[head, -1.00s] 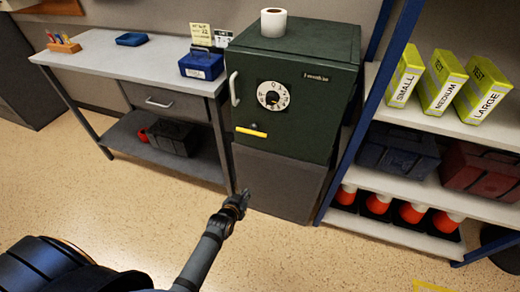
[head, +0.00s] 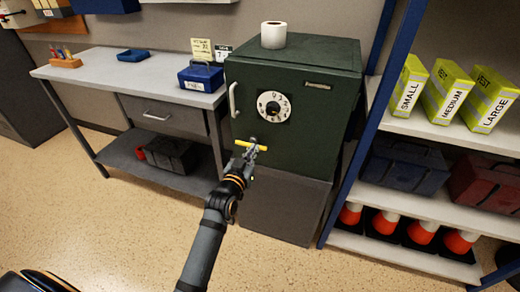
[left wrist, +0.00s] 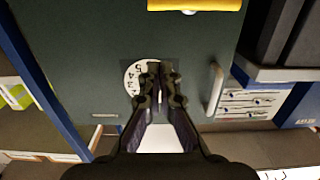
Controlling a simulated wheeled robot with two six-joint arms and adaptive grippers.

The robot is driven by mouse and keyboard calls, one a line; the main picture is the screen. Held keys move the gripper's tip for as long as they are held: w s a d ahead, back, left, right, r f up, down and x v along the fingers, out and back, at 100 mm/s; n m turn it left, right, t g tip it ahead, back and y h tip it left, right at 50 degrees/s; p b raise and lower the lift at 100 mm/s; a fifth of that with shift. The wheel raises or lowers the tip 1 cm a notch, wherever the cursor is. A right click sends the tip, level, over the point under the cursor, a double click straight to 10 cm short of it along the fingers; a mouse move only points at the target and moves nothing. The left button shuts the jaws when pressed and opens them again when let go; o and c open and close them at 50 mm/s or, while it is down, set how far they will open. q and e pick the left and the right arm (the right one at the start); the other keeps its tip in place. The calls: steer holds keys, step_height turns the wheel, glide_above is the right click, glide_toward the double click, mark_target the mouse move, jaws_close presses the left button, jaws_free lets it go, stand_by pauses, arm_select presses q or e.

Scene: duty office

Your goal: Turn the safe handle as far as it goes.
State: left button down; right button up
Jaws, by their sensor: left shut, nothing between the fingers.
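The dark green safe (head: 318,125) stands on a grey base, its door closed. The safe handle, a yellow bar (head: 241,143), is low on the door and nearly level. It also shows at the top edge of the left wrist view (left wrist: 195,4). A white numbered dial (head: 273,107) is above it and shows partly behind the fingers in the left wrist view (left wrist: 135,78). My left gripper (head: 250,151) is shut and empty, in front of the yellow bar in the head view and hiding part of it. I cannot tell whether they touch. My right gripper is not in view.
A pale vertical pull (head: 233,99) is on the door's left side. A workbench (head: 95,68) with a blue box (head: 201,77) stands to the left. A blue-framed shelf (head: 410,210) with vest packs and cones is close on the right. A paper roll (head: 273,34) sits on the safe.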

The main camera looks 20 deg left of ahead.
arm_select(q)
steer(key=w+f+b, duration=0.1)
steer(key=w+f, duration=0.3)
steer(key=w, duration=0.2)
steer(key=shift+w+f, duration=0.15)
steer(key=shift+w, duration=0.2)
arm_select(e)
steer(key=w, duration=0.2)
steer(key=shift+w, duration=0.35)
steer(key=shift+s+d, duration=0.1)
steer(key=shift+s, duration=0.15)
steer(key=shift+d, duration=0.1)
arm_select(q)
steer(key=shift+d+f, duration=0.15)
steer(key=shift+f, duration=0.05)
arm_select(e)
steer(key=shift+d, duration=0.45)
